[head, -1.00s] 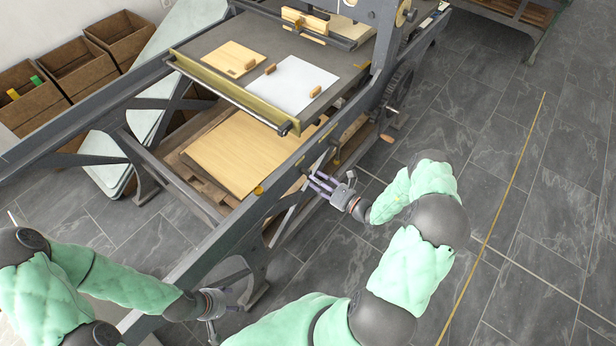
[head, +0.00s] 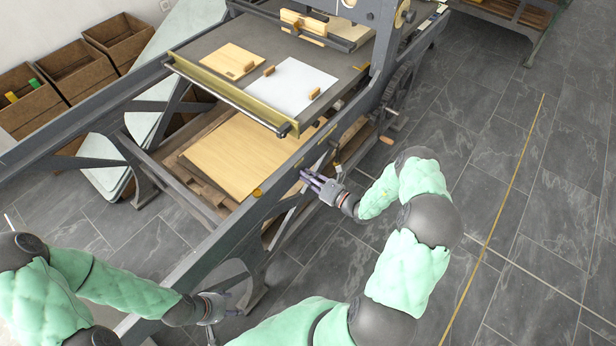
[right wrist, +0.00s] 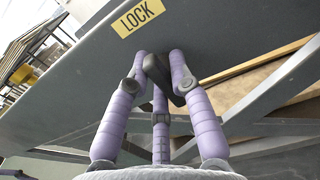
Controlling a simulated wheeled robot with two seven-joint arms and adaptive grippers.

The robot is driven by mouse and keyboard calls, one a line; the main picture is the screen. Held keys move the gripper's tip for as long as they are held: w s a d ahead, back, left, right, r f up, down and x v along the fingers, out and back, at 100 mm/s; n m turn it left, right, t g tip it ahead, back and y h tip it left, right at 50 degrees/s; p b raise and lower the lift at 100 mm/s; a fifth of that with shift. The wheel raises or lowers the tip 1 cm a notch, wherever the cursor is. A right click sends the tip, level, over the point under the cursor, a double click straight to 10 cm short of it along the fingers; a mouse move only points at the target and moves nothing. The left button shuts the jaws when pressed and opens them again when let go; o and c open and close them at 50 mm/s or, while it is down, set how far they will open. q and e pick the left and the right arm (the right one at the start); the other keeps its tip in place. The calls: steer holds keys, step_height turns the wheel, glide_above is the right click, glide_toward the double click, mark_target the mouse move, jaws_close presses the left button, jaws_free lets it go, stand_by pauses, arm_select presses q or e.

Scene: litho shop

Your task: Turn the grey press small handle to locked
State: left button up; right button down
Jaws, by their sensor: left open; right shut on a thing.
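The grey press (head: 225,215) runs diagonally through the head view. In the right wrist view a small dark handle (right wrist: 157,68) sits on the press's grey side rail, just below a yellow label reading LOCK (right wrist: 138,17). My right gripper (head: 306,178) is at the rail; in the right wrist view its purple fingers (right wrist: 160,75) close around the handle, which they partly hide. Whether the handle is at locked cannot be told. My left gripper (head: 225,305) is open and empty, low beside the near end of the press.
The press bed holds a white sheet (head: 290,88) and a wooden board (head: 229,61). A large wooden board (head: 225,160) lies on the shelf below. Wooden crates (head: 75,70) stand at the left. The tiled floor right of my right arm is clear.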

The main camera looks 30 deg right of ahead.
steer(key=shift+a+n, duration=0.1)
steer(key=shift+n, duration=0.3)
steer(key=n, duration=0.8)
steer(key=f+n+b, duration=0.1)
steer(key=n, duration=0.4)
steer(key=shift+s+a, duration=0.1)
steer(key=shift+a, duration=0.05)
steer(key=n, duration=0.4)
steer(key=shift+f+b, duration=0.15)
steer(key=shift+b, duration=0.15)
steer(key=c, duration=1.1)
jaws_free()
steer(key=shift+c, duration=0.2)
steer(key=shift+d, duration=0.2)
